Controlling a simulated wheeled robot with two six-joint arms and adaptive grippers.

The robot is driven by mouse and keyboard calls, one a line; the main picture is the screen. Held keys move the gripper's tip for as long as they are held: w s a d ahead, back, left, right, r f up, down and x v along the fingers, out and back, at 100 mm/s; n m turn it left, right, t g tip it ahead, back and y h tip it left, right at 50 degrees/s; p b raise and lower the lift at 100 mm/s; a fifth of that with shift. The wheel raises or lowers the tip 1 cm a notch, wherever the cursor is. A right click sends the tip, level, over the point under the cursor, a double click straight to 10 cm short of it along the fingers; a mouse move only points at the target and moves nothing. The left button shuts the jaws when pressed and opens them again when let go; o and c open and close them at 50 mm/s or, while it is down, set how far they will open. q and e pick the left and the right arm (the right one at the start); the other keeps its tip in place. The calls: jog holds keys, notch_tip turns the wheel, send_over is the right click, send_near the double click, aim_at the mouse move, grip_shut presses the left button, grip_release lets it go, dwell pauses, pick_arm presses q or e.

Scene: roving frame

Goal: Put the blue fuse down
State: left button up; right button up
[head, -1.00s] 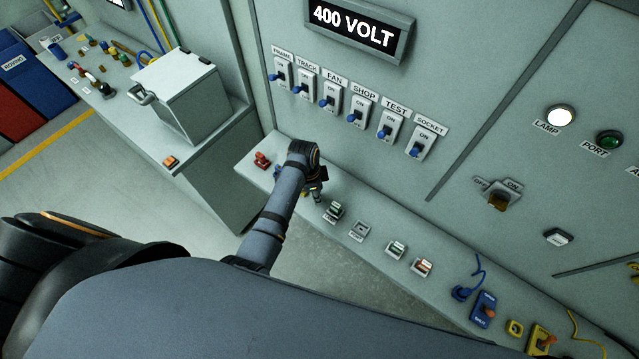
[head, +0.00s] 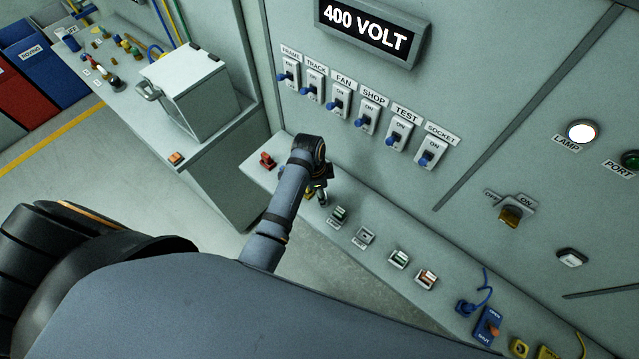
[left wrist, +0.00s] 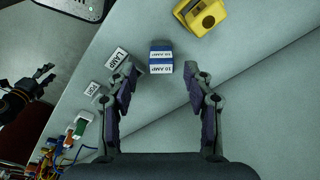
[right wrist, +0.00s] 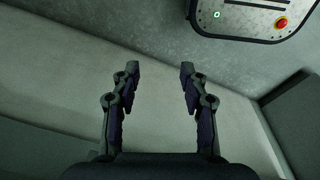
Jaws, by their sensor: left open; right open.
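The blue fuse (left wrist: 160,57), with white bands reading 10 AMP, appears to rest on the grey shelf (left wrist: 240,80) in the left wrist view. My left gripper (left wrist: 160,74) is open around it, with a gap between each finger and the fuse. In the head view my left gripper (head: 321,190) is low over the far end of the shelf, and I cannot make out the fuse there. My right gripper (right wrist: 159,66) is open and empty in the right wrist view, above bare floor.
A yellow block (left wrist: 203,14) lies just beyond the fuse. LAMP (left wrist: 117,57) and PORT labels lie to its left. A red object (head: 267,160) sits at the shelf's far end. Fuse holders (head: 399,259) line the shelf nearer me. A switch panel (head: 368,113) rises behind.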

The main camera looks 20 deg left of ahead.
pick_arm(q)
notch_tip(320, 180, up, 8)
jog(key=a+b, duration=0.1)
jog(key=shift+s+r+b, duration=0.2)
jog(key=shift+s+b, duration=0.05)
jog(key=shift+b, duration=0.05)
pick_arm(e)
jog(key=shift+s+d+f, duration=0.15)
jog(key=shift+s+f, duration=0.75)
jog(key=shift+f, duration=0.2)
pick_arm(q)
jog(key=shift+a, duration=0.1)
pick_arm(e)
jog(key=shift+w, duration=0.2)
